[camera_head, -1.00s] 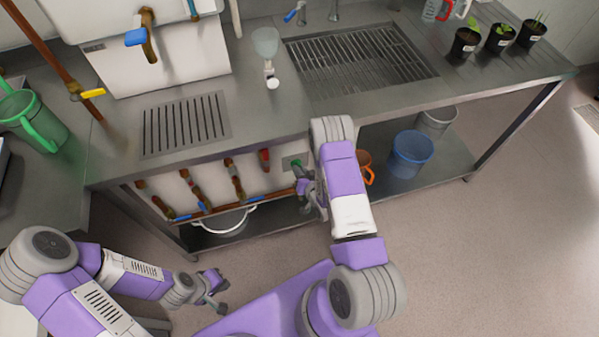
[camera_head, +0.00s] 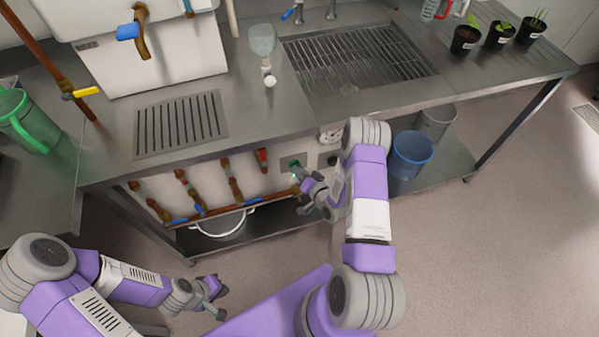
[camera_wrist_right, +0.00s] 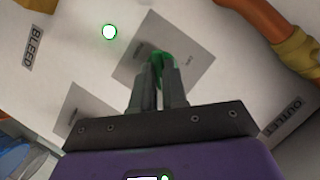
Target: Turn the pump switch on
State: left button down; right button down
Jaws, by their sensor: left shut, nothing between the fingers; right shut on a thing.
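A green switch knob (camera_wrist_right: 158,56) sits on a grey labelled plate (camera_wrist_right: 190,66) on the white panel in the right wrist view. My right gripper (camera_wrist_right: 157,72) is shut on it, the fingertips covering much of it. A round lamp (camera_wrist_right: 110,32) with a green rim glows white beside the plate. In the head view the plate (camera_head: 289,161) shows below the bench edge, with my right gripper (camera_head: 297,179) at it. The knob's exact angle is hard to read. My left gripper (camera_head: 222,299) is shut and empty, low over the floor and away from the panel.
Copper pipes with valves (camera_head: 232,180) run on the panel left of the switch. "BLEED" (camera_wrist_right: 38,46) and "OUTLET" (camera_wrist_right: 286,117) labels flank it. A blue bucket (camera_head: 411,155) stands on the lower shelf at right. A white pot (camera_head: 222,226) is under the panel.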

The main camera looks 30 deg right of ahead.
jog(key=shift+a, duration=0.1)
jog(key=c, duration=1.1)
grip_release()
jog(key=shift+c, duration=0.2)
jog(key=p+v, duration=0.2)
jog(key=v, duration=0.5)
jog(key=shift+s, duration=0.25)
jog(key=s+a+f+n+g+y+p, duration=0.1)
jog(key=a+n+g, duration=0.1)
jog(key=a+g, duration=0.25)
jog(key=s+a+f+n+g+y+p, duration=0.1)
jog(key=s+a+f+g, duration=0.15)
jog(key=a, duration=0.35)
jog(key=s+a+r+n+g+y+p, duration=0.1)
jog(key=s+a+r+n+g, duration=0.2)
jog(key=s+a+g, duration=0.4)
jog(key=s+a, duration=0.3)
jog(key=shift+s+r, duration=0.2)
jog(key=shift+s, duration=0.15)
